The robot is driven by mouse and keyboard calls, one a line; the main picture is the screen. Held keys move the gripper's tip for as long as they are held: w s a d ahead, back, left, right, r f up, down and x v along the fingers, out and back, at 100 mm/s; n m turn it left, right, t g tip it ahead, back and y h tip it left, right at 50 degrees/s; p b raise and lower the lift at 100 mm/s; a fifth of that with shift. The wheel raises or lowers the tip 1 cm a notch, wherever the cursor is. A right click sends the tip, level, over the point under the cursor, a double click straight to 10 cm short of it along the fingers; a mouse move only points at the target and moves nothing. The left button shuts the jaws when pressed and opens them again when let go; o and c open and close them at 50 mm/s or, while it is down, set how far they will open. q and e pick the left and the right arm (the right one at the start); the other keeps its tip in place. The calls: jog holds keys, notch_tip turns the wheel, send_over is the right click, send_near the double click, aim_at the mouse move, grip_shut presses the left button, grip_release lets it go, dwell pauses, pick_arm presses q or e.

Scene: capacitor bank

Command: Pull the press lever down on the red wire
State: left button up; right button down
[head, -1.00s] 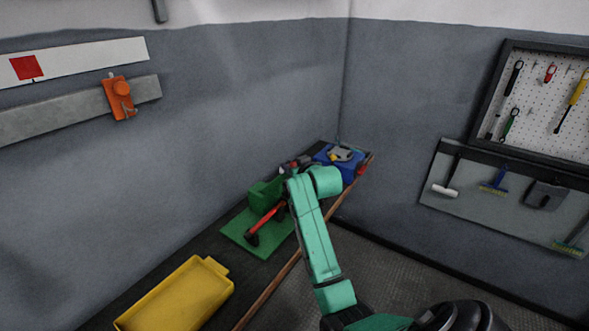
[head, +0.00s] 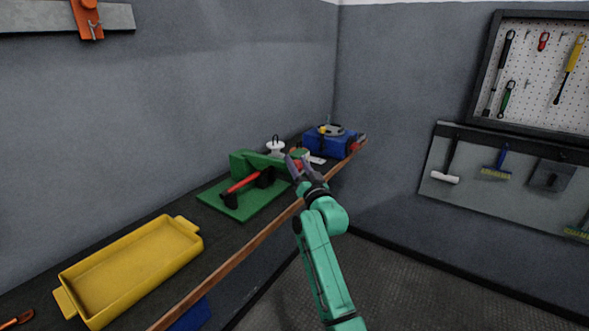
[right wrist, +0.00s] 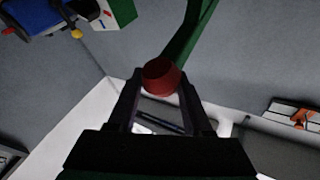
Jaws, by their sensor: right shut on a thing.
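The green press (head: 250,160) stands on a green base plate (head: 229,205) on the workbench. A red bar-like piece, apparently the red wire (head: 240,183), lies across dark supports at the front of the press. My right gripper (head: 297,166) is at the right end of the press. In the right wrist view, its fingers (right wrist: 160,88) are shut on the red knob (right wrist: 160,76) at the end of the green press lever (right wrist: 190,38). In the head view the gripper partly covers the knob. Contact between press and wire cannot be made out. My left gripper is out of view.
A yellow tray (head: 187,238) stands on the bench at the left. A blue box (head: 323,147) with items on top and a white object (head: 275,147) are behind the press. The wooden bench edge (head: 256,243) runs along the front. A pegboard of tools (head: 545,85) hangs right.

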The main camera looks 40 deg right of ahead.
notch_tip(320, 180, down, 2)
jog(key=shift+f+b, duration=0.25)
jog(key=shift+b, duration=0.35)
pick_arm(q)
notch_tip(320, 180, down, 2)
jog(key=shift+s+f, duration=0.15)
pick_arm(e)
jog(key=shift+a+f, duration=0.1)
jog(key=shift+f, duration=0.25)
jog(key=shift+c, duration=2.2)
grip_release()
jog(key=shift+o, duration=0.6)
jog(key=shift+s+r, duration=0.1)
jog(key=shift+s, duration=0.05)
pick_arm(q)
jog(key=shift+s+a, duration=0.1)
pick_arm(e)
jog(key=shift+r, duration=0.1)
jog(key=shift+r, duration=0.1)
